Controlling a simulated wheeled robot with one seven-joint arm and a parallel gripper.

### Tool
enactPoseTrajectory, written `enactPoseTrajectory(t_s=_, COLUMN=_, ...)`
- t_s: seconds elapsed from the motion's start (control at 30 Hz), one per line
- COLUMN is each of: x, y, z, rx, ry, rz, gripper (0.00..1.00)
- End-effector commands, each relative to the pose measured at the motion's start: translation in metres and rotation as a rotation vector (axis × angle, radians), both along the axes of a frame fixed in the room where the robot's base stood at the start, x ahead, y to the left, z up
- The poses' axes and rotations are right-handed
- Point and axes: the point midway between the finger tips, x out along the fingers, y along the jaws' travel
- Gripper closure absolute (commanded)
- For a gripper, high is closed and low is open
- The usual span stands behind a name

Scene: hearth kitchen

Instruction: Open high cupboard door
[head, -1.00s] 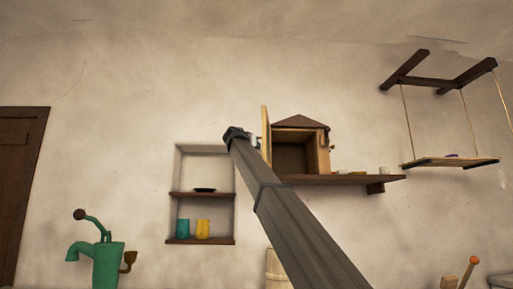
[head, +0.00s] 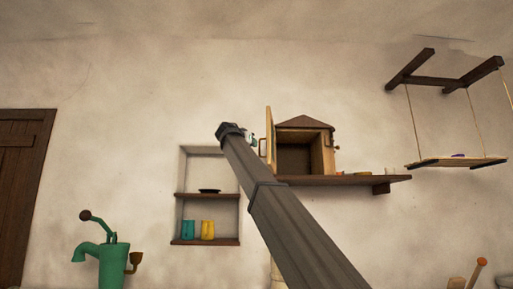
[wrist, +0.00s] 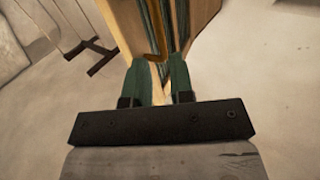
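The high cupboard (head: 304,124) is a small wooden box with a peaked roof, on a wall shelf. Its front is open and the inside (head: 293,158) looks dark and empty. Its door (head: 269,135) stands swung out at the left side, seen nearly edge-on. In the wrist view the door (wrist: 203,15) fills the top middle, with a brass handle (wrist: 157,42) on it. My gripper (head: 254,141) is just left of the door, on its handle side. Its green fingers (wrist: 160,62) are apart, with the handle just beyond or between their tips; contact is unclear.
The cupboard stands on a wall shelf (head: 350,180) with small items at its right. A wall niche (head: 210,165) with cups is below left. A hanging shelf (head: 456,162) is at the far right. A green pump (head: 113,265) stands lower left.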

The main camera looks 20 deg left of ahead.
Motion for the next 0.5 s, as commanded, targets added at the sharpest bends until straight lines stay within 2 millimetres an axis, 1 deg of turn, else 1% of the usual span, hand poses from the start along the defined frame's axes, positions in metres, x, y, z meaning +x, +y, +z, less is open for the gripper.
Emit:
enactPoseTrajectory(t_s=0.03, x=-0.010, y=0.001, z=-0.001, rx=0.000, ry=0.001, rz=0.001, gripper=0.78)
enactPoseTrajectory(t_s=0.1, x=-0.019, y=0.003, z=-0.001, rx=0.000, ry=0.001, rz=0.001, gripper=0.78)
enactPoseTrajectory(t_s=0.2, x=-0.028, y=0.004, z=-0.001, rx=-0.001, ry=0.001, rz=0.000, gripper=0.78)
enactPoseTrajectory(t_s=0.33, x=-0.034, y=0.006, z=-0.001, rx=-0.001, ry=0.001, rz=-0.001, gripper=0.78)
enactPoseTrajectory(t_s=0.5, x=-0.035, y=0.006, z=-0.001, rx=-0.001, ry=0.001, rz=-0.001, gripper=0.78)
